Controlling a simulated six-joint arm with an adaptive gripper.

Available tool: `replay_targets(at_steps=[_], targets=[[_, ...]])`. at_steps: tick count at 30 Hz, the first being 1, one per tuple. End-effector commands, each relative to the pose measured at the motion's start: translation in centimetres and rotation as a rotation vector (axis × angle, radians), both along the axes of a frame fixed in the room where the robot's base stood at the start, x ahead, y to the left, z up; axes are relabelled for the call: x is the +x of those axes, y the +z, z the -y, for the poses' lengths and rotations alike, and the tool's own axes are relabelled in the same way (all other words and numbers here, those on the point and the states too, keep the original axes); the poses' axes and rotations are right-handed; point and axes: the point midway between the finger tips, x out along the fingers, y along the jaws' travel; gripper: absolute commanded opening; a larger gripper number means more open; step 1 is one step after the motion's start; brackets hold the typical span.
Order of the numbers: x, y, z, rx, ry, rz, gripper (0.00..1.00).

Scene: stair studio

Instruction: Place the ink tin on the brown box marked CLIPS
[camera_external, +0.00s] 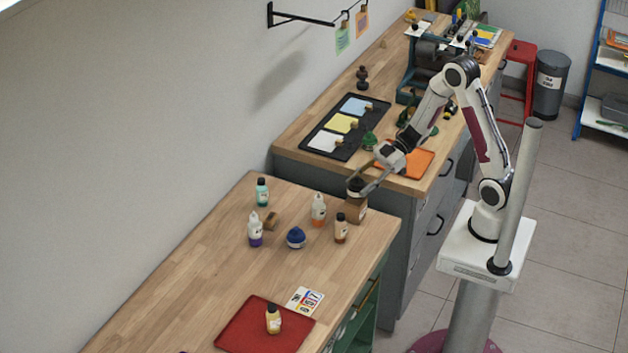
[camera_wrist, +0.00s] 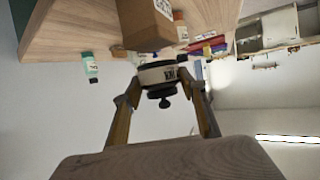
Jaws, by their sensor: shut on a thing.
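The ink tin (camera_wrist: 158,76), with a white label band and a dark knobbed top, is between the fingers of my gripper (camera_wrist: 158,68), which is shut on it. In the external view my gripper (camera_external: 365,186) holds the dark tin (camera_external: 356,186) right over the brown box (camera_external: 357,212) at the near table's right edge. The brown box (camera_wrist: 146,24) also shows in the wrist view, partly cut off, with dark print on it. The tin is very close to the box top; I cannot tell whether they touch.
On the near table stand an orange-white bottle (camera_external: 318,210), a brown bottle (camera_external: 341,228), a blue pot (camera_external: 296,237), a purple-white bottle (camera_external: 255,230) and a teal bottle (camera_external: 262,192). A red tray (camera_external: 240,326) holds a yellow bottle (camera_external: 273,319). The table's left part is clear.

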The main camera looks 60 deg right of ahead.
Motion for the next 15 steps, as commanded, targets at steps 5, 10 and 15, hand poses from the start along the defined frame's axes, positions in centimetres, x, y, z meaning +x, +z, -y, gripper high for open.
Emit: replay_targets(at_steps=[5, 10, 15], targets=[[0.0, -1.6, 0.0, 0.001, 0.001, -0.001, 0.10], [0.0, -2.2, 0.0, 0.001, 0.000, 0.002, 0.10], [0.0, -2.2, 0.0, 0.001, 0.001, 0.003, 0.10]])
